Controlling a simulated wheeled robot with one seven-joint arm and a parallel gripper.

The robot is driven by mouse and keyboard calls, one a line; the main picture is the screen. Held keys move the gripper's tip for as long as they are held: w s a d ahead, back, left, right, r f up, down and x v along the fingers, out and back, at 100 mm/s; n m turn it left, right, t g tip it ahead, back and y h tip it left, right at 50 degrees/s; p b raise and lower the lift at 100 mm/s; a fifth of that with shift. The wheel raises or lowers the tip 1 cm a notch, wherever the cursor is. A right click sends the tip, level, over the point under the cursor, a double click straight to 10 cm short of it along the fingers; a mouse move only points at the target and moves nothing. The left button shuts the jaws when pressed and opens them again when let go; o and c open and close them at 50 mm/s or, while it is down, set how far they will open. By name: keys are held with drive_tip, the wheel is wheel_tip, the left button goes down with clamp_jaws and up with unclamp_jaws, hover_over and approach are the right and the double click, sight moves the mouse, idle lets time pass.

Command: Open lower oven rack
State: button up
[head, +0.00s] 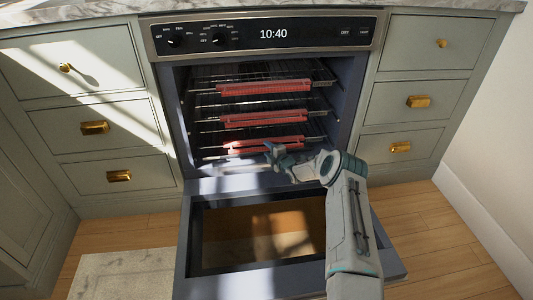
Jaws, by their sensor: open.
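The oven (366,95) stands ahead with its door (190,284) folded down and open. Inside are three wire racks, each with a red strip along its front. The lower oven rack (240,152) is the lowest one, and part of its right side is hidden behind my arm. The middle rack (265,118) and the upper rack (263,88) sit above it, inside the cavity. My gripper (270,153) is open at the front of the lower rack, close to its red strip. I cannot tell whether the fingers touch it.
Grey cabinets with brass-handled drawers flank the oven on the left (85,85) and right (425,45). The lowered door extends beneath my arm. A pale rug (120,275) lies on the wooden floor (440,265), and a white wall (500,150) is at far right.

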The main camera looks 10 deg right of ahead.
drive_tip(key=shift+x, duration=0.75)
clamp_jaws()
drive_tip(key=shift+s+r, duration=0.1)
